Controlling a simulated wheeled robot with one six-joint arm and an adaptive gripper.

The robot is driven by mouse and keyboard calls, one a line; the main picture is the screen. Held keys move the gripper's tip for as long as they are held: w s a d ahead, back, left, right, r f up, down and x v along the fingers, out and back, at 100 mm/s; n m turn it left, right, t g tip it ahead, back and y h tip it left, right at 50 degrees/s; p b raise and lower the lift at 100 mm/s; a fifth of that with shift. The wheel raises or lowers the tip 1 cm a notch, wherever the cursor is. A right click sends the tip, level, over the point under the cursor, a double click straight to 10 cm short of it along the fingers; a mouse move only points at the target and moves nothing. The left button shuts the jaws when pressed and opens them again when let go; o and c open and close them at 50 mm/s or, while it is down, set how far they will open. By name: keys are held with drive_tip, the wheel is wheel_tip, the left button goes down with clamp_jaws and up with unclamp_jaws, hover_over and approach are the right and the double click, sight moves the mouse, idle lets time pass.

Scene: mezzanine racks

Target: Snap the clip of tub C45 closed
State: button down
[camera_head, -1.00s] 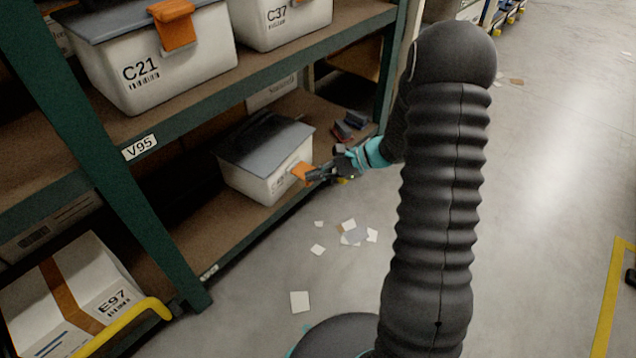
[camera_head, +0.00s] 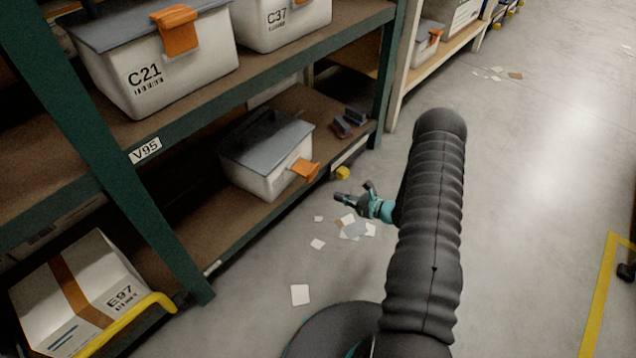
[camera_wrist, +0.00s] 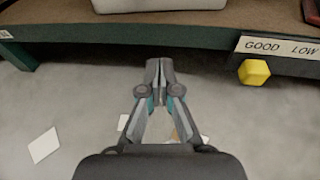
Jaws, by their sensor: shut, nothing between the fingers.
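A white tub (camera_head: 262,181) with a grey lid (camera_head: 268,143) stands on the lower shelf; its code is not readable from here. Its orange clip (camera_head: 305,168) is at the lid's front edge and juts outward from the tub wall rather than lying flat. My gripper (camera_head: 345,197) is out over the aisle floor, in front of and below the shelf edge, apart from the clip. In the wrist view my gripper (camera_wrist: 160,66) has its fingertips together with nothing between them. Only the bottom edge of a white tub (camera_wrist: 160,4) shows there.
Tubs C21 (camera_head: 140,82) and C37 (camera_head: 285,22) stand on the shelf above. A green upright (camera_head: 130,180) and box E97 (camera_head: 80,290) are at left. A yellow block (camera_head: 343,173) sits near the shelf edge. Paper scraps lie on the open floor.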

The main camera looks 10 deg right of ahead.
sight(305, 169)
drive_tip(key=w+a+r+p, duration=0.1)
drive_tip(key=w+a, duration=0.5)
drive_tip(key=shift+w+a+r, duration=0.3)
drive_tip(key=shift+w+a, duration=0.05)
idle(0.5)
drive_tip(key=shift+d, duration=0.1)
